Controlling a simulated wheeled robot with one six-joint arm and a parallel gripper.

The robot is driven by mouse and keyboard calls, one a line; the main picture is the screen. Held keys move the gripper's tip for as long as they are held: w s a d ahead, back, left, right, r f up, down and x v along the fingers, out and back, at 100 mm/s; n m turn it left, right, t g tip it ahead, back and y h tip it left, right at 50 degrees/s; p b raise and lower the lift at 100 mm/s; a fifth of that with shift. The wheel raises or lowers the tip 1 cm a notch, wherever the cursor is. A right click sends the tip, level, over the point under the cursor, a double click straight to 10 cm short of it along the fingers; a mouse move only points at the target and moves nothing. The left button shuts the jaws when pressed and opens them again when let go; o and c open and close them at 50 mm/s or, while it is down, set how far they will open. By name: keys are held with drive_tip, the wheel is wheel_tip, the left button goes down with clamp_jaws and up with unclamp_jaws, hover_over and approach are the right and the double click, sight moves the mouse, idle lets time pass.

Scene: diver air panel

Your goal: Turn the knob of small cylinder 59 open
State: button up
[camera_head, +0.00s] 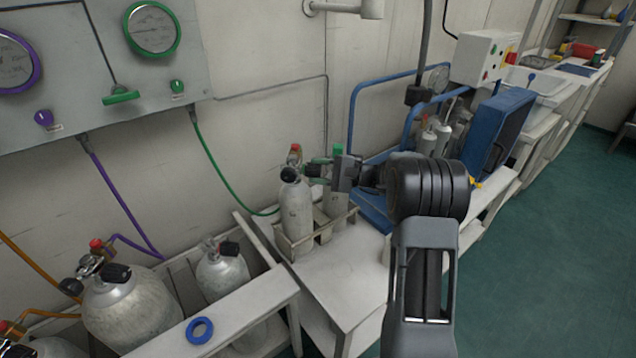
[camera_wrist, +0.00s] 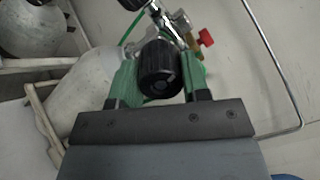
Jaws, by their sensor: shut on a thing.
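A small grey-white cylinder (camera_head: 297,214) stands upright in a low rack on the white bench; it also shows in the wrist view (camera_wrist: 88,108). Its number cannot be read. Its valve has a black knob (camera_wrist: 160,68) facing my gripper and a red part (camera_wrist: 206,37) to one side. My gripper (camera_head: 318,171) reaches the valve from the right. Its green fingers, seen in the wrist view (camera_wrist: 159,82), are on both sides of the black knob and shut on it. In the head view the gripped knob is mostly hidden by the fingers.
A second small cylinder (camera_head: 335,203) stands close behind in the same rack (camera_head: 292,246). Larger cylinders (camera_head: 130,308) stand at the lower left. A gauge panel (camera_head: 75,60) with a green hose hangs above. A blue frame (camera_head: 352,112) stands right of the rack.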

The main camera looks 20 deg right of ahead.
drive_tip(key=n+b, duration=0.4)
drive_tip(key=b, duration=0.1)
drive_tip(key=n+b, duration=0.2)
drive_tip(key=b, duration=0.1)
drive_tip(key=shift+f+n+g, duration=0.35)
drive_tip(key=shift+n+g, duration=0.05)
drive_tip(key=n+b, duration=0.4)
drive_tip(key=b, duration=0.1)
drive_tip(key=shift+r, duration=0.3)
drive_tip(key=shift+n+b, duration=0.3)
drive_tip(key=shift+b, duration=0.05)
drive_tip(key=o, duration=0.9)
drive_tip(key=shift+o, duration=0.2)
drive_tip(key=shift+r, duration=0.1)
drive_tip(key=p+v, duration=0.2)
drive_tip(key=v, duration=0.5)
drive_tip(key=shift+d, duration=0.25)
